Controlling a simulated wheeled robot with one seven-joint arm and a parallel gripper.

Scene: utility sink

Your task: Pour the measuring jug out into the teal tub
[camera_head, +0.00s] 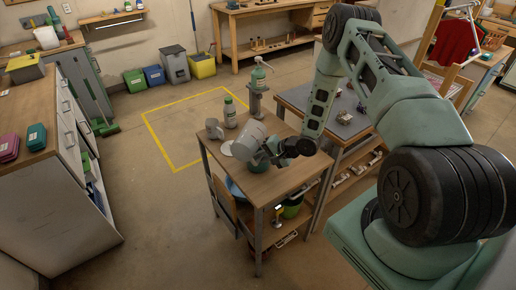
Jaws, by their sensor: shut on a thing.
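The measuring jug (248,141), pale grey, is tilted over the small wooden table in the head view. My gripper (268,151) is at its right side, shut on it; the fingertips are small and partly hidden. The teal tub (257,167) shows only as a dark teal piece below the jug, mostly hidden by the jug and my gripper. I cannot tell whether the jug's mouth is right over the tub, or whether anything is flowing.
The table's front is clear. A grey-topped table (318,107) adjoins at right.

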